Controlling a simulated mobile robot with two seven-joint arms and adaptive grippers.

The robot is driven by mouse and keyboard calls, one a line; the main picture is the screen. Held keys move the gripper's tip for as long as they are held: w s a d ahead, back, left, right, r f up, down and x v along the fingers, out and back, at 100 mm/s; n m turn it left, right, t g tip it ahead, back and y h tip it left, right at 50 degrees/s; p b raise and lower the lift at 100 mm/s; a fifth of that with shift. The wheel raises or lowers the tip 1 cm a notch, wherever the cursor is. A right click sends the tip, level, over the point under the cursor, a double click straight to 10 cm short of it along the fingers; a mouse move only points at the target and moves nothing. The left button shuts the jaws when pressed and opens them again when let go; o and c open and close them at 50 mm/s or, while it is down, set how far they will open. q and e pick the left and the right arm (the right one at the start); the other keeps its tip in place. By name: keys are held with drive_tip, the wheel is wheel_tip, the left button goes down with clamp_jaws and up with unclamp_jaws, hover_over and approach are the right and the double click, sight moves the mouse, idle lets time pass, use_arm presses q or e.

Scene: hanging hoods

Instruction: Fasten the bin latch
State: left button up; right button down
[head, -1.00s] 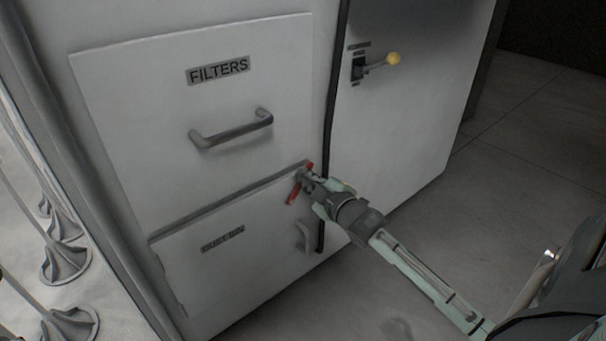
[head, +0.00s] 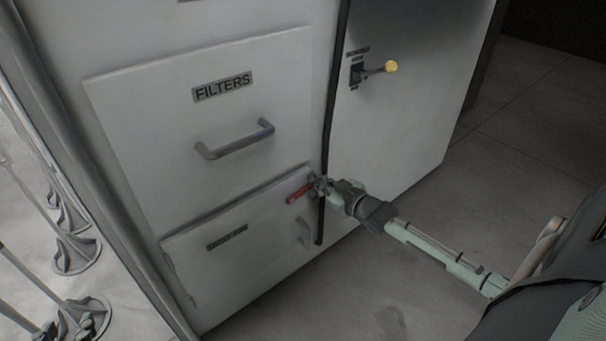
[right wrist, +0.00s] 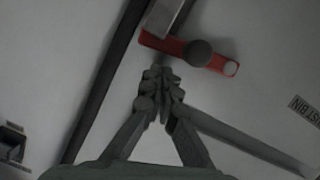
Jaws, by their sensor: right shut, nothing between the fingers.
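The bin latch is a red lever (head: 300,193) at the top right corner of the dust bin door (head: 260,240). In the right wrist view the red lever (right wrist: 222,66) has a dark round pivot, and a grey metal piece (right wrist: 168,15) overlaps its other end. My right gripper (head: 318,184) is at the latch's right end in the head view. In the right wrist view its closed fingertips (right wrist: 160,78) are close to the lever with nothing between them; contact cannot be told.
The filters door (head: 215,130) with its bar handle (head: 235,140) is above the bin door. A small bin handle (head: 304,232) is below the latch. A yellow-knobbed switch (head: 390,67) sticks out at the right. Several ribbed feet (head: 75,255) stand at left. Floor at right is clear.

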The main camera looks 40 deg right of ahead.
use_arm(q)
drive_tip(key=shift+s+a+f, duration=0.15)
drive_tip(key=shift+a+f, duration=0.05)
drive_tip(key=shift+f, duration=0.1)
use_arm(e)
drive_tip(key=shift+d+f+m+y, duration=0.45)
drive_tip(key=shift+f+m, duration=0.3)
drive_tip(key=shift+m, duration=0.25)
